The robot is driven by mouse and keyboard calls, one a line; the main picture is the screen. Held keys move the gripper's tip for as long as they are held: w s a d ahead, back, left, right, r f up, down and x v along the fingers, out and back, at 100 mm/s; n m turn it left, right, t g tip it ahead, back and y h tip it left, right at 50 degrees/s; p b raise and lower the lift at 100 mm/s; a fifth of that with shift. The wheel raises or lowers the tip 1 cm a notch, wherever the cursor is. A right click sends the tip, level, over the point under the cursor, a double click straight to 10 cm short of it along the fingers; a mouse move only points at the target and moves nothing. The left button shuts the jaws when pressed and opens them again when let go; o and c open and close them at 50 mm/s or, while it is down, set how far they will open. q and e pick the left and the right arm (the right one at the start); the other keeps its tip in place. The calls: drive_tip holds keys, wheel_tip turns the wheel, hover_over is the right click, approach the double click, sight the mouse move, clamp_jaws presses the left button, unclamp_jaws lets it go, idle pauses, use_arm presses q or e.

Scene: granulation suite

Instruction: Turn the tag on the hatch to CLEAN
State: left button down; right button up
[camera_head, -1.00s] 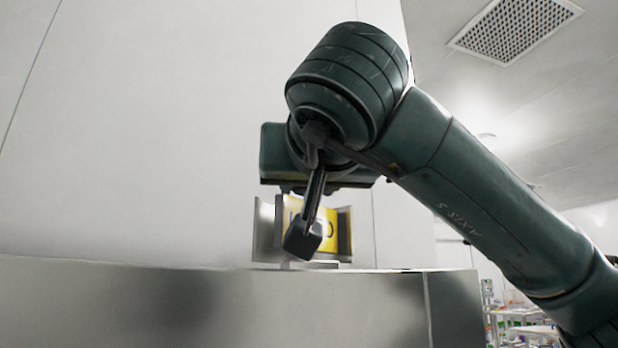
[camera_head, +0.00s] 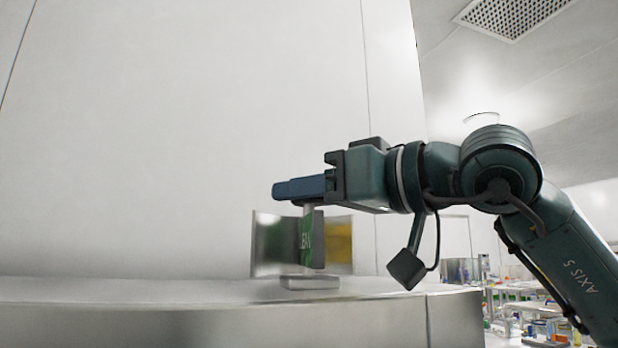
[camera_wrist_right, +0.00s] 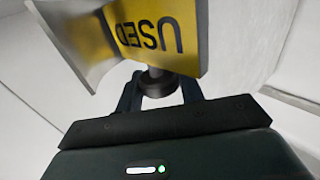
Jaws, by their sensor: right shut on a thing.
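The tag is a small stand of upright panels on a steel base (camera_head: 310,283). In the head view, a narrow green face (camera_head: 306,240) with partly readable white letters is turned nearly edge-on. A yellow face (camera_head: 338,243) is at its right and a bare metal panel (camera_head: 270,243) at its left. In the right wrist view, a yellow face (camera_wrist_right: 160,32) reads USED upside down. My right gripper (camera_head: 303,188) reaches in from the right, above the tag. It is shut on the tag's dark round knob (camera_wrist_right: 158,82). My left gripper is not in view.
The tag stands on a curved steel top (camera_head: 180,310), in front of a plain pale wall (camera_head: 180,130). Shelves with small coloured items (camera_head: 535,325) are at the far lower right. The steel top left of the tag is clear.

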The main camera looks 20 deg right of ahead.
drive_tip(key=shift+r+n+g+y, duration=0.1)
drive_tip(key=shift+n+g+y, duration=0.3)
drive_tip(key=shift+y, duration=0.1)
drive_tip(key=shift+y+p, duration=0.3)
drive_tip(key=o, duration=1)
drive_tip(key=shift+c, duration=0.2)
drive_tip(key=b+v, duration=0.2)
drive_tip(key=v, duration=1.1)
drive_tip(key=shift+r+b, duration=0.15)
drive_tip(key=shift+b, duration=0.2)
drive_tip(key=shift+d, duration=0.1)
